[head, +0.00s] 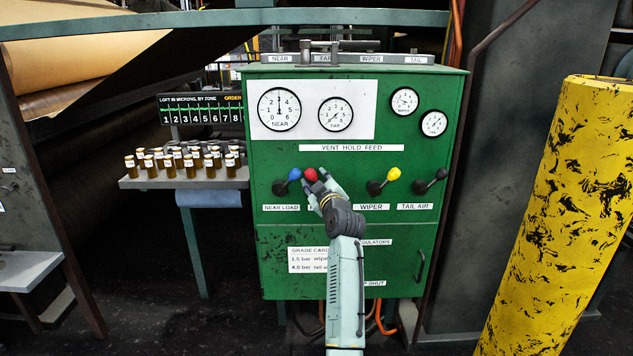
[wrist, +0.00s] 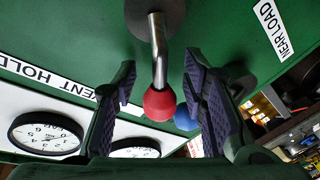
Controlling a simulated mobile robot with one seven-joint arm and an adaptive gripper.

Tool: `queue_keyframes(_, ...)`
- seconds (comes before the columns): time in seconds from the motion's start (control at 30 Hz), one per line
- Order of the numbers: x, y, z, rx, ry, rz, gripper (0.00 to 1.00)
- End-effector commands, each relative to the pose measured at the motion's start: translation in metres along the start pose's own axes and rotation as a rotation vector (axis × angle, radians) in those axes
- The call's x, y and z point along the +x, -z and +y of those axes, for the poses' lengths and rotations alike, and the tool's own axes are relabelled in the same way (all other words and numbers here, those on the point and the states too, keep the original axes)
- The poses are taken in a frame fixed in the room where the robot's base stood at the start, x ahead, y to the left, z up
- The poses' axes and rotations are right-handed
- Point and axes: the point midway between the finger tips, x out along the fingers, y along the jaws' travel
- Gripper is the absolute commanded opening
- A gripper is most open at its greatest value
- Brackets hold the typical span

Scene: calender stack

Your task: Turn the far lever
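The far lever's red knob (head: 310,175) is on the green cabinet front, second from the left, between the blue near load knob (head: 294,174) and the yellow wiper knob (head: 394,174). Its label is mostly hidden behind my gripper (head: 317,183). In the wrist view the red knob (wrist: 160,104) and its metal shaft (wrist: 158,48) lie between the two fingers of my gripper (wrist: 159,62). The gripper is open, with a visible gap on each side of the shaft. The blue knob (wrist: 185,118) shows behind, near the right finger.
The near gauge (head: 279,109) and far gauge (head: 335,114) sit above the levers. A black tail air lever (head: 430,181) is at the right. A shelf of small bottles (head: 185,182) stands left; a yellow scuffed column (head: 560,220) stands right.

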Motion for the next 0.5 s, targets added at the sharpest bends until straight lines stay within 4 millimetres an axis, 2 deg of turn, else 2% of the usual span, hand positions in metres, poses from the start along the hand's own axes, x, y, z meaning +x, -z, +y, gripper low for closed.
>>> queue_keyframes(0.07,-0.0001,-0.0001,0.0000,0.000,0.000,0.000,0.32)
queue_keyframes(0.5,-0.0003,-0.0001,0.0005,0.000,-0.001,0.000,0.02)
